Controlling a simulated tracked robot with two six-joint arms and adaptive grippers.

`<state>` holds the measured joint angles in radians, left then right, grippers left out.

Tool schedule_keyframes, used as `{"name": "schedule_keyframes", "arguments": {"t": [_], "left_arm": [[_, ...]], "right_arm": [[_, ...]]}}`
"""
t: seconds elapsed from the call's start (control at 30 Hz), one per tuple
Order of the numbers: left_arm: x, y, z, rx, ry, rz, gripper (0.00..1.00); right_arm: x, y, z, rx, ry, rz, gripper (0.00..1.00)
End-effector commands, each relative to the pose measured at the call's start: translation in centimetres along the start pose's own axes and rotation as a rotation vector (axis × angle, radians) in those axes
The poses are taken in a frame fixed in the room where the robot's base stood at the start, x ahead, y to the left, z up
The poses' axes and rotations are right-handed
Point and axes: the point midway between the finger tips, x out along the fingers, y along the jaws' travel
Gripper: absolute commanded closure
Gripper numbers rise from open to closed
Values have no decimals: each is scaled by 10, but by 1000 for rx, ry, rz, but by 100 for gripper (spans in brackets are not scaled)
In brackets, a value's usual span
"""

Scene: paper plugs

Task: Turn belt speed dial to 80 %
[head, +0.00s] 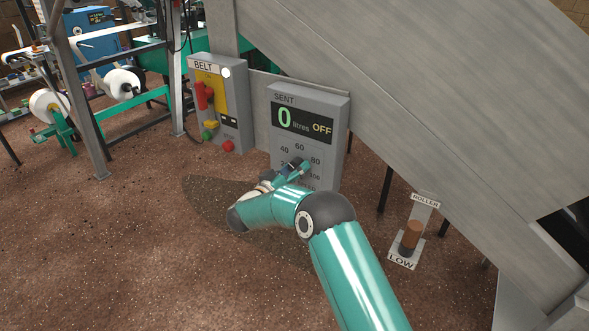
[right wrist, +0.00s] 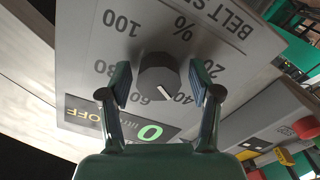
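The belt speed dial (right wrist: 157,75) is a dark grey round knob on a grey panel face, seen upside down in the right wrist view. Its white pointer mark points between the 60 and the 40. My right gripper (right wrist: 158,82) is open, with one finger on each side of the knob and a gap showing on both sides. My left gripper is not in view.
The box display (head: 302,122) reads 0 litres and OFF. Left of it stands the BELT box (head: 236,110) with a red lever and coloured buttons. A ROLLER lever (head: 411,236) stands at the right, by LOW. A large grey sloping chute (head: 420,90) hangs above. Brown floor lies open at left.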

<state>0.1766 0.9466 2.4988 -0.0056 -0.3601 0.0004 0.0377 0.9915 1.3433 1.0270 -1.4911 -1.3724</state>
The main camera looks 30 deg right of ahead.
Motion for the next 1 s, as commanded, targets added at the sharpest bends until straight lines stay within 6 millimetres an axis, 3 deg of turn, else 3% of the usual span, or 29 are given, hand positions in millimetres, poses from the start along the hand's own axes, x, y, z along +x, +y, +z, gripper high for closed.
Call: {"name": "schedule_keyframes", "arguments": {"t": [0.03, 0.3, 0.67, 1.0], "left_arm": [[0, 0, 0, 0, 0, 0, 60], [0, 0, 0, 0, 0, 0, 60], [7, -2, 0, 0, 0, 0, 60], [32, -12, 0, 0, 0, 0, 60]], "right_arm": [[0, 0, 0, 0, 0, 0, 50], [-1, -1, 0, 0, 1, -2, 93], [-1, -2, 1, 50, 2, -3, 93], [-2, -5, 2, 268, 2, -6, 93]]}}
